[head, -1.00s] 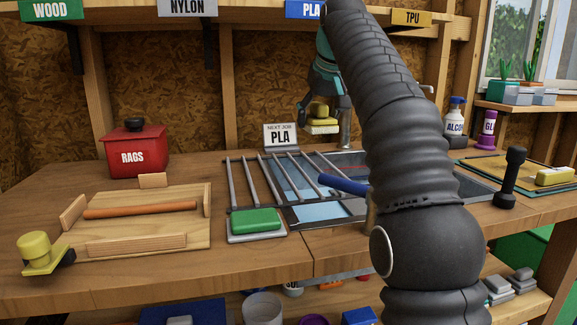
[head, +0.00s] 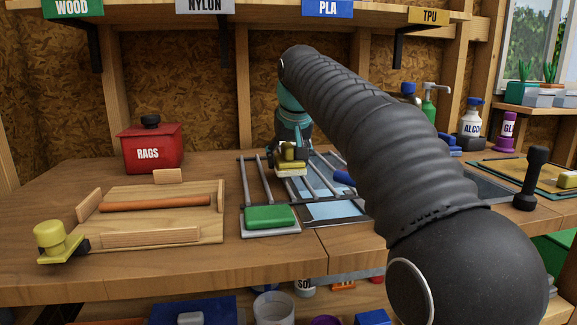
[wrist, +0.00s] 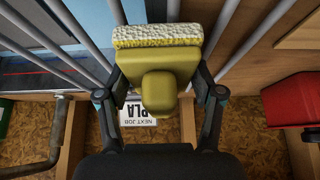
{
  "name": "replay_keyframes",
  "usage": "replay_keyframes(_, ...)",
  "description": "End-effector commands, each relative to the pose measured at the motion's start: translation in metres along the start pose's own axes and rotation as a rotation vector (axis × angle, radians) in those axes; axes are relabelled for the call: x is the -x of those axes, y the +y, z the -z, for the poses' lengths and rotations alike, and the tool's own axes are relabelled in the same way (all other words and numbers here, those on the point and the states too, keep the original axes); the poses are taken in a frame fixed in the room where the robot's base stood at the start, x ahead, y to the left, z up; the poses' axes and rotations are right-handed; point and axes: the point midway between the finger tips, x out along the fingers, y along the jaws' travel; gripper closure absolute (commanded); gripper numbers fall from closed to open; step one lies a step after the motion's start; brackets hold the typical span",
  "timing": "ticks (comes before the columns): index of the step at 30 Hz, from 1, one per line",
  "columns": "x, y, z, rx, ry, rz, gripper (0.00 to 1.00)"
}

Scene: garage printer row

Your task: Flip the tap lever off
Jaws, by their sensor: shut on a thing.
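My gripper (head: 290,148) is shut on a yellow scrubber (head: 291,169) with a knob on top and a pale rough pad. In the wrist view, the fingers grip the scrubber (wrist: 158,75) from both sides. It is over the bars of the rack across the sink; I cannot tell whether it touches them. A blue handle (head: 343,178) pokes out left of my arm, which hides the rest of it; I cannot tell whether it is the tap lever. A bent grey pipe (wrist: 45,150), likely the tap's spout, shows at lower left in the wrist view.
A green sponge (head: 270,217) lies on a pale tray left of the sink (head: 335,210). A wooden tray (head: 190,226) holding an orange rod, a red rags bin (head: 152,150) and another yellow knobbed tool (head: 58,240) stand farther left.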

Motion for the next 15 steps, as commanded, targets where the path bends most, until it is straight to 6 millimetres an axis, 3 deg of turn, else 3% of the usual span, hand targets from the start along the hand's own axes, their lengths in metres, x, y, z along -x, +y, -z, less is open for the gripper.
replay_keyframes(14,-0.0093,0.0003,-0.0056,0.0,0.001,0.0,0.77)
replay_keyframes(15,-0.0095,0.0003,-0.0057,0.0,0.001,0.0,0.31)
